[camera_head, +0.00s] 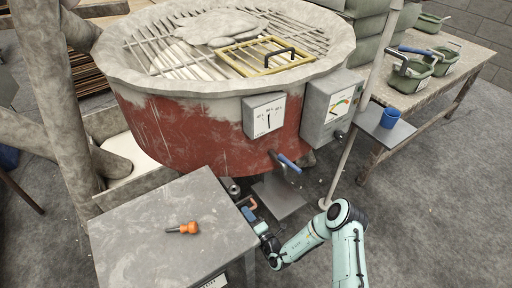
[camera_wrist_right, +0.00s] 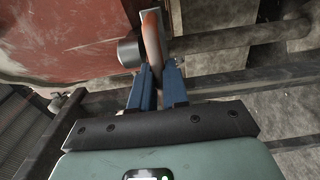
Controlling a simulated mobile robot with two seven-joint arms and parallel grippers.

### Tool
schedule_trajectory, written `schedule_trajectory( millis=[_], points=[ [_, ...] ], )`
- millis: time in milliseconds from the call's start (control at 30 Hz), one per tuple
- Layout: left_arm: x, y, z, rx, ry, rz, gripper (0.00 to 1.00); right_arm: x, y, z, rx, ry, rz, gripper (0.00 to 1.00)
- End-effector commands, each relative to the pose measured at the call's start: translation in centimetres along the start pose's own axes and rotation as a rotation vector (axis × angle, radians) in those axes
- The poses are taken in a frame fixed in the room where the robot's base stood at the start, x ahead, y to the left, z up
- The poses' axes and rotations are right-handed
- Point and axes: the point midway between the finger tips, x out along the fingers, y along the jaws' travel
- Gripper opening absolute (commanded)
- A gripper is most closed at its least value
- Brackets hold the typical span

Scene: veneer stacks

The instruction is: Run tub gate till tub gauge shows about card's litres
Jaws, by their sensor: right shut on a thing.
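The large tub (camera_head: 190,130) has a red, worn wall and a pale rim. A white gauge (camera_head: 264,116) on its front has a dark needle pointing about straight up; its small figures are hard to read. My right gripper (camera_head: 250,214) is low in front of the tub, beside the grey cabinet. In the right wrist view, its blue fingers (camera_wrist_right: 158,78) are shut on an orange handle (camera_wrist_right: 152,36) next to a grey round pipe end (camera_wrist_right: 129,53). A white card or label (camera_head: 214,281) on the cabinet front is cut off and unreadable. My left gripper is out of view.
A grey cabinet (camera_head: 150,232) bears an orange tool (camera_head: 183,228). A blue-handled lever (camera_head: 288,162) sticks out below the gauge. A box with a coloured dial (camera_head: 335,106), a post with a blue cup (camera_head: 389,118), and a bench (camera_head: 440,85) with green containers stand right.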

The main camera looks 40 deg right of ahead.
Motion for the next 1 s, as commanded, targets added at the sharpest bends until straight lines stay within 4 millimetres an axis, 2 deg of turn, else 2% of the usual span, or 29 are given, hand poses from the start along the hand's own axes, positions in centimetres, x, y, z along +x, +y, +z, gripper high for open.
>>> schedule_trajectory(
  millis=[467, 1000],
  points=[
    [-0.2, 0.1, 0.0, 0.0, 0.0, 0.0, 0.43, -0.3, 0.0, 0.0, 0.0, 0.0, -0.002, 0.0],
    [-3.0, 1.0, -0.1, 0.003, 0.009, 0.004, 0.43, -5.6, 0.1, 0.0, 0.001, 0.0, -0.002, 0.0]
  ],
)
